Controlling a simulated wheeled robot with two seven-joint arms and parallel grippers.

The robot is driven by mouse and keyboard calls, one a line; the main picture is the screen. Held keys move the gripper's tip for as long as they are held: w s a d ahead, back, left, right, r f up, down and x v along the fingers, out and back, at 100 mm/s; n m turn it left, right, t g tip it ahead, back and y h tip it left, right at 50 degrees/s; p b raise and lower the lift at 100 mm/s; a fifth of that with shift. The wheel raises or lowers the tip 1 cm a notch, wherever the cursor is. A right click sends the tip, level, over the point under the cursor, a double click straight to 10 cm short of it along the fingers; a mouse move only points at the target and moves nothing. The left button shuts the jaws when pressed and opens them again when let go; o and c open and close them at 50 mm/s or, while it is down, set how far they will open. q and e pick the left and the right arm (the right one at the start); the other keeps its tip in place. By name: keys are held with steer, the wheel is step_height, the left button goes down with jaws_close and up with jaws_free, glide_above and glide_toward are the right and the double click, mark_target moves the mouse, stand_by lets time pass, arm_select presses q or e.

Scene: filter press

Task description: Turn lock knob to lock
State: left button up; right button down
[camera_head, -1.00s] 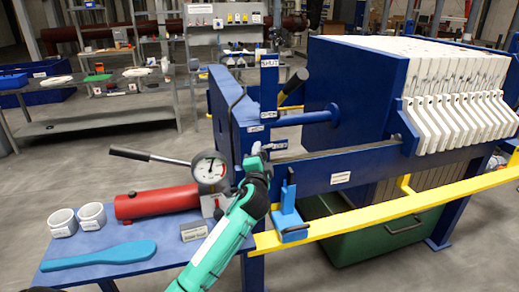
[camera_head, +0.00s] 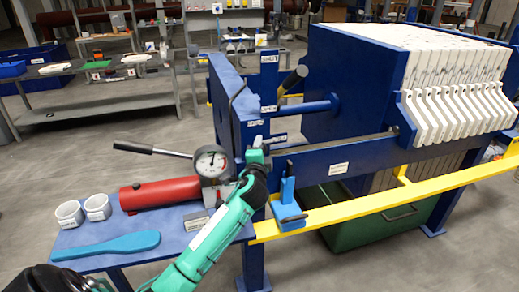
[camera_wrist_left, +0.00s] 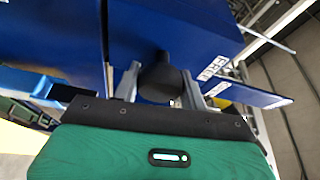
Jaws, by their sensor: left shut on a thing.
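My left gripper (camera_head: 257,160) is at the near end of the blue filter press frame, below the small labelled plates. In the left wrist view, a dark round lock knob (camera_wrist_left: 160,78) sits between its two grey fingers, and the gripper is shut on it. A white label reading FREE (camera_wrist_left: 212,68) is to the right of the knob on a blue plate. In the head view the knob is mostly hidden by the gripper, and I cannot read its setting. My right gripper is not in view.
A blue side table (camera_head: 75,236) holds a red pump cylinder (camera_head: 160,196), a pressure gauge (camera_head: 211,161), two white cups and a blue scraper (camera_head: 105,247). A yellow rail (camera_head: 370,207) runs along the press front.

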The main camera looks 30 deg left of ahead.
arm_select(q)
steer(key=o, duration=1)
steer(key=b+v, duration=0.2)
steer(key=v, duration=1.1)
steer(key=shift+s+d+b, duration=0.25)
steer(key=shift+s+b, duration=0.05)
steer(key=shift+b, duration=0.05)
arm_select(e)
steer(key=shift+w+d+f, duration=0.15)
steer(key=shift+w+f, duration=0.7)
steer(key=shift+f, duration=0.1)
arm_select(q)
steer(key=shift+f, duration=0.1)
